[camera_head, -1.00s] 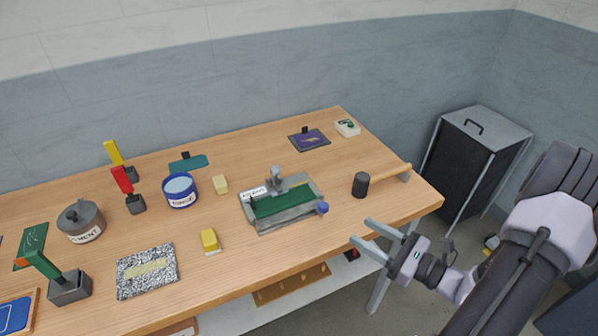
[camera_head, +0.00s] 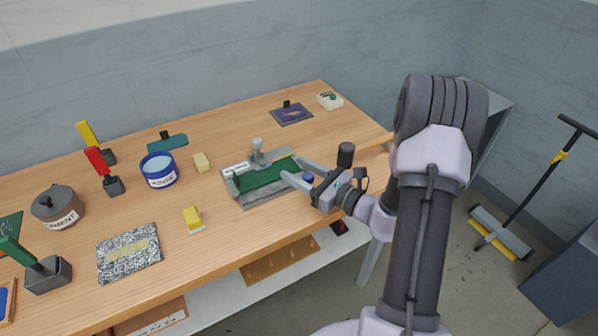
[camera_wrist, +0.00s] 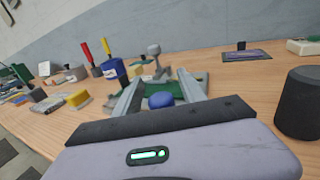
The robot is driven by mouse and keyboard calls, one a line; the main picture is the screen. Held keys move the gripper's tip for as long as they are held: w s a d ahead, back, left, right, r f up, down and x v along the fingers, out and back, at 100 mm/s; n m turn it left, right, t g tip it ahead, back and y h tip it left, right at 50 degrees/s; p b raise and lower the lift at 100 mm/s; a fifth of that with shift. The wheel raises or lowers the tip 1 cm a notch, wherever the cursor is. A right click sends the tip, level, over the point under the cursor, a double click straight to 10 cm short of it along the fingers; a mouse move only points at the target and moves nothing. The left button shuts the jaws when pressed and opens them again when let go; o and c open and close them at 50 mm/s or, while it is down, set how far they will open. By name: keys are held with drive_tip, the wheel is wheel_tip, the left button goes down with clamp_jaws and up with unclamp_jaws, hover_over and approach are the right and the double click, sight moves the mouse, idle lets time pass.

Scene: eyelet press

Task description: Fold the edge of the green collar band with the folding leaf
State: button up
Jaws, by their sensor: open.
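A grey press fixture (camera_head: 228,182) lies on the bench with the green collar band (camera_head: 266,174) across it. A grey strip, seemingly the folding leaf (camera_head: 262,196), runs along its front edge. A blue knob (camera_head: 308,178) sits at the fixture's right end. My gripper (camera_head: 292,168) is open, its fingers reaching over that end. In the wrist view, the blue knob (camera_wrist: 160,100) shows between the fingers of my gripper (camera_wrist: 162,77), apparently untouched. The fingers hide part of the green band and the fixture's right side.
A black cylinder (camera_head: 345,154) stands close behind my gripper. A yellow block (camera_head: 193,218) and a blue-rimmed tub (camera_head: 158,171) stand left of the fixture. A purple plate (camera_head: 291,114) and a white box (camera_head: 330,101) lie at the back. Bench between is clear.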

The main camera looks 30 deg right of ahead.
drive_tip(key=shift+c, duration=0.2)
clamp_jaws()
idle(1.2)
